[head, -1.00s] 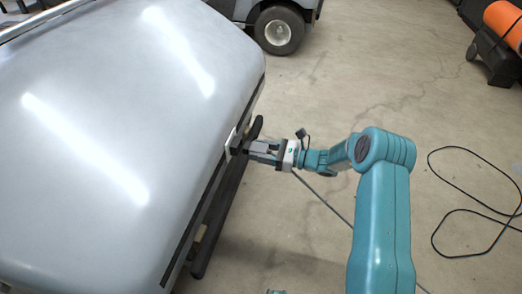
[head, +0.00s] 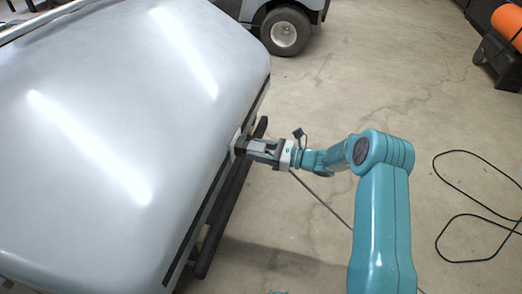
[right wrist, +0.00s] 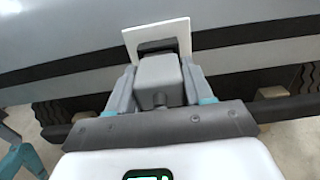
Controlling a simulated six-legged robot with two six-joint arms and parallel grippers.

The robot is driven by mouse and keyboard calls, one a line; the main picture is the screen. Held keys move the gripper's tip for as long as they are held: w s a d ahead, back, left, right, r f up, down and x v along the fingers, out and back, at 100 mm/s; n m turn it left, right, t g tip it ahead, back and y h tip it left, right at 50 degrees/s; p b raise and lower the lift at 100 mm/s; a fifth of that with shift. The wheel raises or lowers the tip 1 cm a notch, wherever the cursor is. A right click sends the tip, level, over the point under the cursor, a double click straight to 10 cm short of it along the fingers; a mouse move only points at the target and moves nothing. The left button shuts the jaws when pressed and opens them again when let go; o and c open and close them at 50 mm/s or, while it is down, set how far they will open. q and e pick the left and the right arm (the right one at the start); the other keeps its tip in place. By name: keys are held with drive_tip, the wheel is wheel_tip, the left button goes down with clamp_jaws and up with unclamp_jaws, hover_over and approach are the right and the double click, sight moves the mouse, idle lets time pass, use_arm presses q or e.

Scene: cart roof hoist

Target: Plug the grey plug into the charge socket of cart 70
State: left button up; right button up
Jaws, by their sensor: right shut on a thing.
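My right gripper (head: 256,150) is shut on the grey plug (right wrist: 158,80), which lies between its fingers at the cart's side. In the right wrist view the plug's front end meets the dark charge socket (right wrist: 157,46) on a white plate (right wrist: 182,34). I cannot tell how deep the plug sits in it. In the head view the white plate (head: 234,143) is partly hidden by the gripper. The silver cart (head: 110,130) fills the left side; no number shows on it. My left gripper is not in view.
A grey cable (head: 323,202) runs from the gripper towards the floor. A dark rail (head: 222,220) runs along the cart's lower side. Another cart's wheel (head: 285,31) stands at the top. A black cable (head: 452,205) lies on the floor at right, near an orange drum (head: 509,22).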

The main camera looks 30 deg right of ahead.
drive_tip(key=shift+w+a, duration=0.35)
drive_tip(key=shift+w, duration=0.05)
drive_tip(key=o, duration=1.5)
drive_tip(key=p+v, duration=0.4)
drive_tip(key=v, duration=1.2)
drive_tip(key=shift+s+d, duration=0.1)
drive_tip(key=shift+d, duration=0.05)
